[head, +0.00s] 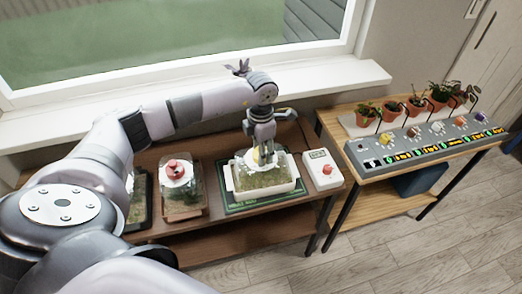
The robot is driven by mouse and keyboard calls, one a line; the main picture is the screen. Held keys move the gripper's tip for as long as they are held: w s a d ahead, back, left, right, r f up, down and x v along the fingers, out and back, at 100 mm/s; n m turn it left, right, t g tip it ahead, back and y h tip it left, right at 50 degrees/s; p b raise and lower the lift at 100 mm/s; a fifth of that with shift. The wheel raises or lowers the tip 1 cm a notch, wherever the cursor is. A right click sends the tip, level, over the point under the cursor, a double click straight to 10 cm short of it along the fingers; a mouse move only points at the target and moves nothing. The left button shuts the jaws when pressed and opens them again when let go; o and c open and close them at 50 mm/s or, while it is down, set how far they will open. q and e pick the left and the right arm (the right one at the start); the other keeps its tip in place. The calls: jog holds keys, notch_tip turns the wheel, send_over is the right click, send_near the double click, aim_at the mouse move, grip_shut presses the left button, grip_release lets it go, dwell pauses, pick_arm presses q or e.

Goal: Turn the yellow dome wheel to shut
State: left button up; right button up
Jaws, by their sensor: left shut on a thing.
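The yellow dome wheel (255,157) shows as a small yellow patch on top of a clear dome. The dome covers a white planter tray (263,190) with green growth inside. My left gripper (262,160) reaches down from above and is shut on the yellow wheel. Its fingers hide most of the wheel, so how far it is turned cannot be told. My right gripper is not in view.
The tray stands on a green mat (233,208) on a brown table. A clear container with a red knob (174,168) is to its left, a white box with a red knob (322,169) to its right. A grey control panel (425,143) and potted plants (416,105) occupy another table.

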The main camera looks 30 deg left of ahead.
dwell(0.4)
pick_arm(q)
jog(key=o, duration=1.2)
jog(key=shift+c, duration=0.2)
notch_tip(320, 180, up, 12)
